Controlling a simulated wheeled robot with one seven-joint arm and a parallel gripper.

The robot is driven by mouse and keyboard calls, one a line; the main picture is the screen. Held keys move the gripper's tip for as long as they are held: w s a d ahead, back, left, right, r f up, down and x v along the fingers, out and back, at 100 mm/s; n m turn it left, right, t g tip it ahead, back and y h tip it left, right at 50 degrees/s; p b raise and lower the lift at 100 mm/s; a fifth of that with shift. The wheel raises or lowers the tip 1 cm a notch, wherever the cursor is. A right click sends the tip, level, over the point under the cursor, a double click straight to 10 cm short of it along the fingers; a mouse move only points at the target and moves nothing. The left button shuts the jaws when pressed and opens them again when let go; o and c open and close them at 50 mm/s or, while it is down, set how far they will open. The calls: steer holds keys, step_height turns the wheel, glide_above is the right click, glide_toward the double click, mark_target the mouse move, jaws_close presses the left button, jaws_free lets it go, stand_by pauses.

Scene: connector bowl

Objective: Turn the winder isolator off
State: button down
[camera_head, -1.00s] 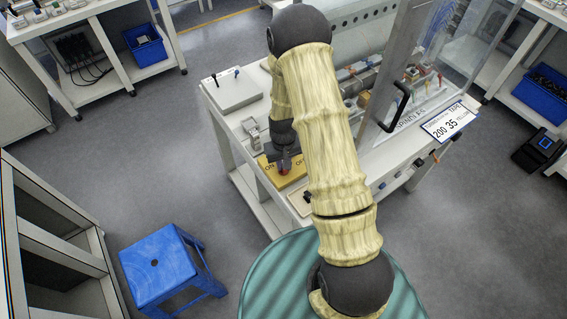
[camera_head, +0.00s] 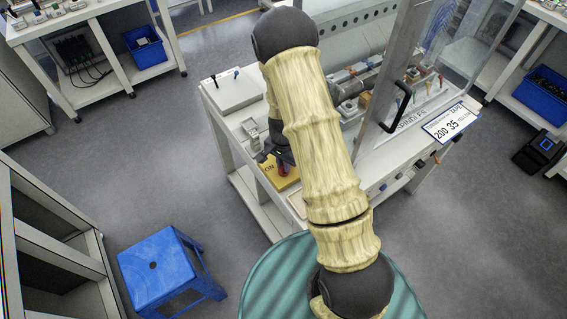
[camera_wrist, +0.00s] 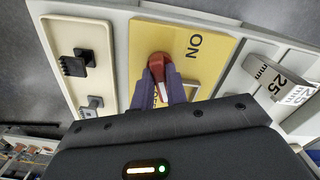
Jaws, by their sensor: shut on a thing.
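The winder isolator is a yellow plate (camera_wrist: 212,50) with a red rotary knob (camera_wrist: 157,64), on the near left end of the bench top. In the wrist view, "ON" is printed to the right of the knob, and another label near the fingers is mostly covered. My gripper (camera_wrist: 161,82) is shut on the red knob, one finger on each side. In the head view, the yellow plate (camera_head: 270,180) shows beside my gripper, with "ON" on its left part; the arm hides the plate's right part.
A cream panel with black switches (camera_wrist: 74,65) lies beside the plate. A metal bracket tagged 25 mm (camera_wrist: 275,85) stands on its other side. A clear guard with a black handle (camera_head: 399,105) stands to the right. A blue stool (camera_head: 158,262) is on the floor at left.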

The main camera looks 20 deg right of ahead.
steer(key=shift+m+p, duration=0.3)
steer(key=shift+m, duration=1.9)
steer(key=shift+w, duration=0.1)
steer(key=c, duration=1.4)
jaws_free()
step_height(320, 180, up, 18)
steer(key=shift+f, duration=0.25)
